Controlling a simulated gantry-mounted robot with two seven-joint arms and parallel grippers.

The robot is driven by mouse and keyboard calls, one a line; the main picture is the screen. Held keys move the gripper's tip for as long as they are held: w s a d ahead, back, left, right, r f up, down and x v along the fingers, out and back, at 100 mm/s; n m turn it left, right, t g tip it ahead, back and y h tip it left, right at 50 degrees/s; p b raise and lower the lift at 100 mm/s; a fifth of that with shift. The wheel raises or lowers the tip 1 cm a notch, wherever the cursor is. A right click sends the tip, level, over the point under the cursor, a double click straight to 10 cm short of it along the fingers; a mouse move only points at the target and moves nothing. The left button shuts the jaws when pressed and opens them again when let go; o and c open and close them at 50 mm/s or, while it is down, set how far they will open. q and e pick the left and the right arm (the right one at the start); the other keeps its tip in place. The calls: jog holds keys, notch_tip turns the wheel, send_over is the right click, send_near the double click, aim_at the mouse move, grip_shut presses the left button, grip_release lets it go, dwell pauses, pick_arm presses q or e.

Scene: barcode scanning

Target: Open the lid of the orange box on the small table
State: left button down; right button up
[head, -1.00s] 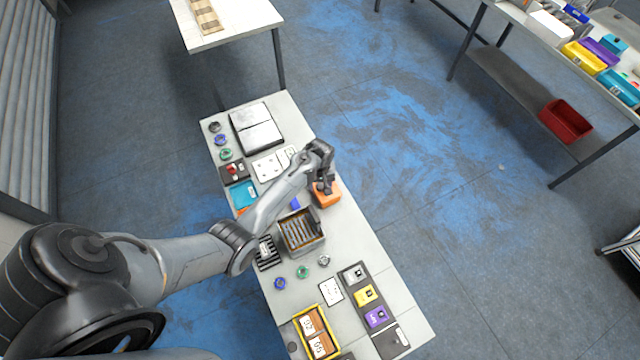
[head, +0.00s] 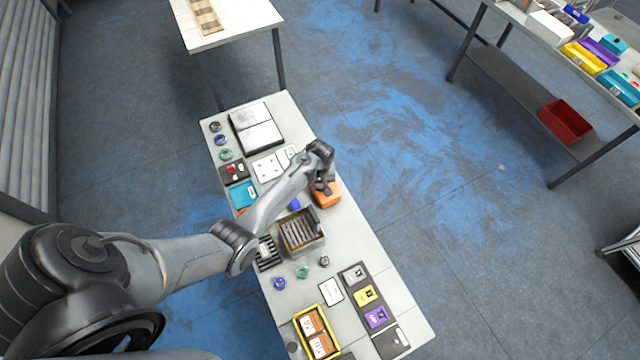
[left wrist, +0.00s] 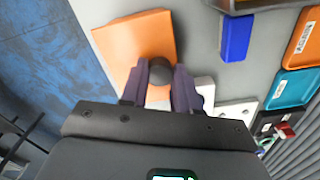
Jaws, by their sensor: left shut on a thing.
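The orange box (head: 328,196) sits on the small table near its right edge, partly hidden by my left gripper. In the left wrist view the orange box (left wrist: 130,42) shows a flat top, with a dark round knob (left wrist: 158,74) near its edge. My left gripper (head: 323,186) is over the box's far side. In the left wrist view the two fingers of the left gripper (left wrist: 160,80) stand on either side of the knob and are shut on it. The lid looks closed, though the gripper hides part of it. My right gripper is in neither view.
The small table (head: 350,235) also holds a brown-and-grey slotted tray (head: 300,230) beside the box and a blue block (left wrist: 235,37). A black-and-white case (head: 256,127) lies at the far end. Floor is free to the right of the table.

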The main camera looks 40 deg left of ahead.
aim_at(321, 185)
pick_arm(q)
jog(key=shift+w+r, duration=0.1)
jog(key=shift+w+r+g, duration=0.2)
jog(key=shift+r+g, duration=0.05)
jog(key=shift+g, duration=0.35)
jog(key=shift+w+d+r+g+y+b, duration=0.15)
jog(key=shift+w+g+y+b, duration=0.2)
jog(key=shift+g+b, duration=0.3)
jog(key=g+b, duration=0.1)
jog(key=b, duration=0.1)
jog(key=w+g+y+b, duration=0.1)
jog(key=b, duration=0.1)
jog(key=r+g+b, duration=0.1)
jog(key=b, duration=0.2)
jog(key=shift+w+d, duration=0.3)
jog(key=shift+w, duration=0.05)
jog(key=shift+w+r+g+b, duration=0.15)
jog(key=shift+r+g+b, duration=0.2)
jog(key=shift+g+b, duration=0.35)
jog(key=shift+d+r+y, duration=0.1)
jog(key=shift+y, duration=0.15)
